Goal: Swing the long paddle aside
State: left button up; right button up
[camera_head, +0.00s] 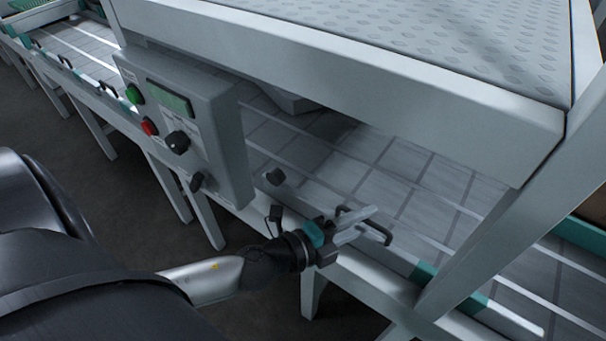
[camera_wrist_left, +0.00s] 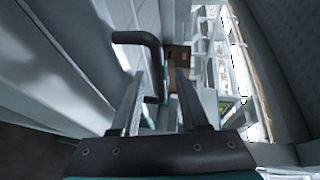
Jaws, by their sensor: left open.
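A black U-shaped handle (camera_head: 378,231) stands at the near edge of the conveyor, below the overhead frame. My left gripper (camera_head: 370,220) is at this handle, with its two pale fingers spread apart. In the left wrist view, the bar of the handle (camera_wrist_left: 157,68) shows between the two fingers (camera_wrist_left: 160,74), with no clear contact. I cannot clearly make out a long paddle, or whether this handle belongs to it. My right gripper is not in view.
A grey control box (camera_head: 215,125) with green, red and black knobs stands left of my gripper. A white overhead beam (camera_head: 350,80) and slanted post (camera_head: 520,240) enclose the conveyor (camera_head: 400,185). More black handles (camera_head: 108,88) line the belt at far left.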

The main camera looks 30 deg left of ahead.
pick_arm(q)
jog(key=v, duration=1.4)
jog(key=shift+s+b, duration=0.2)
jog(key=shift+b, duration=0.1)
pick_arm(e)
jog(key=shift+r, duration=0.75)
